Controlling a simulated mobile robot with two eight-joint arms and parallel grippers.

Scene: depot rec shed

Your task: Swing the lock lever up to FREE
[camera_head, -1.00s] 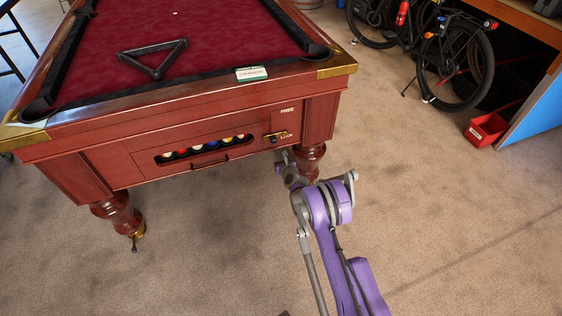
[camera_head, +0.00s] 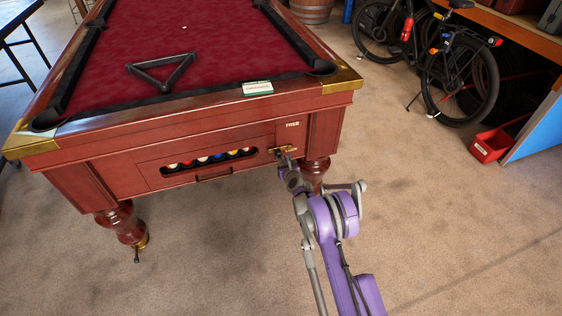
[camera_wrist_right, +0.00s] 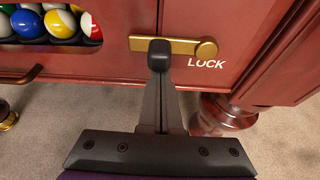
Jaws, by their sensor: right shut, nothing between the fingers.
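The brass lock lever (camera_wrist_right: 182,46) lies about level on the red wooden end panel of the pool table. It also shows small in the head view (camera_head: 289,149). Its round end is at the right, above the white word LOCK (camera_wrist_right: 206,64); the word FREE (camera_head: 293,124) is above it in the head view. My right gripper (camera_wrist_right: 159,48) is shut and empty. Its dark fingertips overlap the lever's lower edge left of the middle and hide part of it; I cannot tell whether they touch. In the head view the right gripper (camera_head: 283,158) is partly hidden by its wrist. My left gripper is out of view.
Several pool balls (camera_wrist_right: 60,23) sit in the slot left of the lever. A table leg (camera_wrist_right: 224,112) stands below right of it. A small sign (camera_head: 257,88) rests on the table rail. The carpet (camera_head: 440,200) at right is clear, with a red bin (camera_head: 492,147) and bicycles beyond.

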